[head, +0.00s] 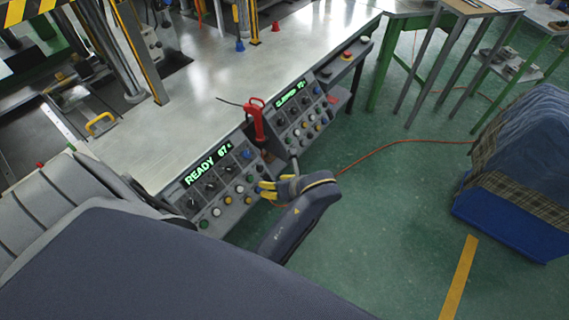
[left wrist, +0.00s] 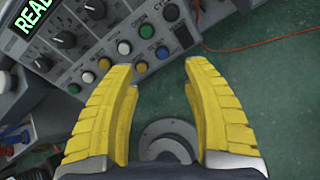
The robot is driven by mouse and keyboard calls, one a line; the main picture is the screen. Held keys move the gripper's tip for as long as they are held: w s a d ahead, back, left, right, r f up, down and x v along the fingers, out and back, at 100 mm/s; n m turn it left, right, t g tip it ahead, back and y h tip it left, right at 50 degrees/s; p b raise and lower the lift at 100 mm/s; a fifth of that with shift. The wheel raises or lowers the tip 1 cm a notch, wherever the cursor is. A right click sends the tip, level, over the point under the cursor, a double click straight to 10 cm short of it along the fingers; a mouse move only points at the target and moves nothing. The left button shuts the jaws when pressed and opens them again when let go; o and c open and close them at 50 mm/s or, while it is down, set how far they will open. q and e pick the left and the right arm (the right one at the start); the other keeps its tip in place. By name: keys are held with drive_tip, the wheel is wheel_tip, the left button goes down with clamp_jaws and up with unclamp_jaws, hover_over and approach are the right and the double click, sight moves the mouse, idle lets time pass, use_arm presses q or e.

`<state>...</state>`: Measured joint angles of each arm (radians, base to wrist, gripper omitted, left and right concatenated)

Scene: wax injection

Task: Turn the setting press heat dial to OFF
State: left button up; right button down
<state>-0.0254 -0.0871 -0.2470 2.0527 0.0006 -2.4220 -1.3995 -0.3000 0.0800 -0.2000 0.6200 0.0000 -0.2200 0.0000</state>
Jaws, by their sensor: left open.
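The left control panel, lit "READY 67" (head: 208,165), is on the bench front in the head view. It has a row of black dials (head: 210,187) and coloured buttons below. The left wrist view shows black dials (left wrist: 65,40) at upper left, past my left finger. The small labels are too unclear to tell which is the heat dial or where it points. My left gripper (head: 266,190) is open and empty, with yellow fingers by the panel's lower right side. In the left wrist view its fingertips (left wrist: 161,66) are apart, below the buttons. My right gripper is not in view.
A second panel with a green display (head: 291,95) stands to the right. A red handle (head: 255,120) rises between the panels. A red cable (head: 400,146) runs across the green floor. A blue-based covered object (head: 515,215) stands at right. The metal bench top (head: 270,60) is mostly clear.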

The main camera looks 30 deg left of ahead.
use_arm(q)
drive_tip(key=s+d+f+n+h, duration=0.1)
drive_tip(key=d+f+n+h, duration=0.1)
drive_tip(key=f, duration=1)
drive_tip(key=s+d+f+n+h, duration=0.1)
drive_tip(key=d+f+n+h, duration=0.1)
drive_tip(key=f, duration=1.1)
drive_tip(key=shift+s+d+n, duration=0.3)
drive_tip(key=shift+d+n, duration=0.3)
drive_tip(key=shift+n, duration=0.1)
